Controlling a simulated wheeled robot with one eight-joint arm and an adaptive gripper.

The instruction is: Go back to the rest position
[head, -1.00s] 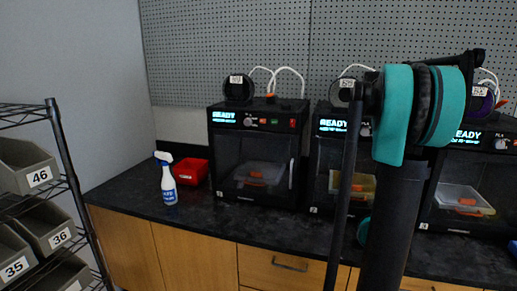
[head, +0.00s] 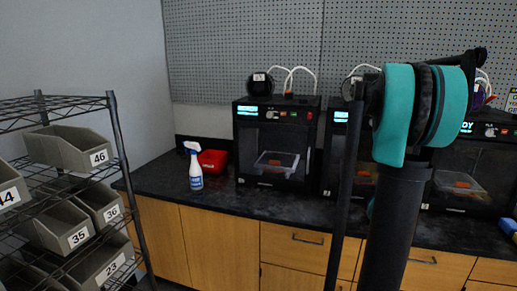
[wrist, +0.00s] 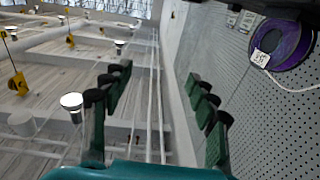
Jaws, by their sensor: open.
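My gripper (wrist: 158,122) shows in the wrist view with its green-padded fingers spread apart. It is open, with nothing between the fingers. Behind it are the ceiling and the pegboard wall. In the head view my arm stands folded upright at the right of centre, with its teal and black joint in front of the printers. The fingers cannot be made out in the head view.
Several black printers (head: 277,114) stand on a dark counter (head: 230,203) over wooden cabinets. A spray bottle (head: 195,170) and a red bin (head: 213,162) stand left of them. A wire shelf (head: 122,150) with grey bins (head: 70,149) is at the left. A purple spool (wrist: 285,45) hangs near the pegboard.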

